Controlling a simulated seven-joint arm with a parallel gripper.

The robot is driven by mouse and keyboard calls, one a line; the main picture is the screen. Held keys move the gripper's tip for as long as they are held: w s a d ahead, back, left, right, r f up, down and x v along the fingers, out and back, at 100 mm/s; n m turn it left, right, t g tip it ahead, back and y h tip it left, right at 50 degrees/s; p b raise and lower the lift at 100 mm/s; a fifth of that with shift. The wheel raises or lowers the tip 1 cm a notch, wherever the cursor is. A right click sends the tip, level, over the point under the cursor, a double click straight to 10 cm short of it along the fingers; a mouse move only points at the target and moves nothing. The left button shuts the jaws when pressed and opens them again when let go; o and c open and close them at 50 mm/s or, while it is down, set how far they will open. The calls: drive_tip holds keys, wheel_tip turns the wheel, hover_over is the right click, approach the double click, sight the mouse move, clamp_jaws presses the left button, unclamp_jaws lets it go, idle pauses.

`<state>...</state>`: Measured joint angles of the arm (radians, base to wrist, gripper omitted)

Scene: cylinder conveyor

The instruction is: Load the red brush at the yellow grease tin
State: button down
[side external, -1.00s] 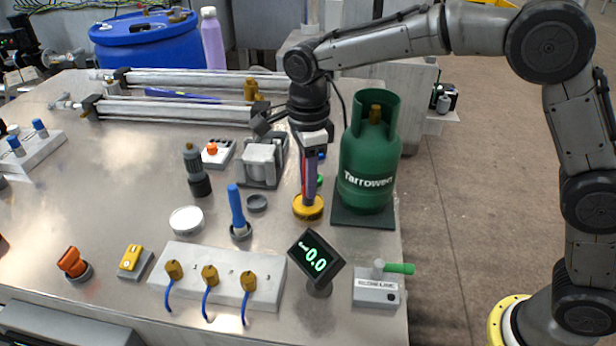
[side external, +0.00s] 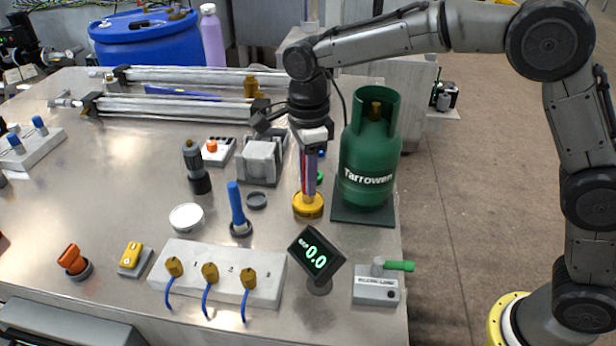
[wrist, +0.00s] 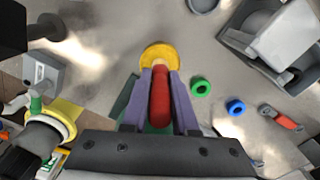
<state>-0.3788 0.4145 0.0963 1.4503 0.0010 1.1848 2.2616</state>
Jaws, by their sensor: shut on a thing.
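My gripper (side external: 309,183) hangs upright over the yellow grease tin (side external: 308,208) and is shut on the red brush. In the wrist view the brush's red handle (wrist: 160,98) lies between my two purple fingers, pointing at the tin (wrist: 160,54). The brush's pale bristle end (side external: 308,197) is at the tin's opening. I cannot tell how deep the bristles reach or whether they carry grease. The tin stands on the metal table, just left of the green gas cylinder.
The green gas cylinder (side external: 367,155) stands close right of my gripper on a dark plate (side external: 362,217). A blue-handled brush (side external: 236,205) stands upright to the left. A tilted display (side external: 316,254) reading 0.0 stands in front of the tin. A grey clamp block (side external: 260,162) is behind.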

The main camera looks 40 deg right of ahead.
drive_tip(key=shift+r, duration=3.35)
drive_tip(key=w+d+f+n, duration=0.2)
drive_tip(key=d+n, duration=0.1)
drive_tip(key=d, duration=0.2)
drive_tip(key=w+d+f+n, duration=0.2)
drive_tip(key=w+d, duration=0.1)
drive_tip(key=d, duration=0.2)
drive_tip(key=w+d+f+n, duration=0.3)
drive_tip(key=d, duration=0.2)
drive_tip(key=shift+d+n, duration=0.1)
drive_tip(key=shift+n, duration=0.2)
drive_tip(key=n, duration=0.1)
drive_tip(key=d+n, duration=0.1)
drive_tip(key=shift+w+d+f+n, duration=0.1)
drive_tip(key=shift+w+f+n, duration=0.15)
drive_tip(key=shift+w+n, duration=0.1)
drive_tip(key=n, duration=0.2)
drive_tip(key=d+n, duration=0.1)
drive_tip(key=n, duration=0.1)
drive_tip(key=shift+w+f, duration=0.2)
drive_tip(key=shift+w, duration=0.2)
drive_tip(key=n, duration=0.3)
drive_tip(key=shift+w+n, duration=0.25)
drive_tip(key=shift+n, duration=1.4)
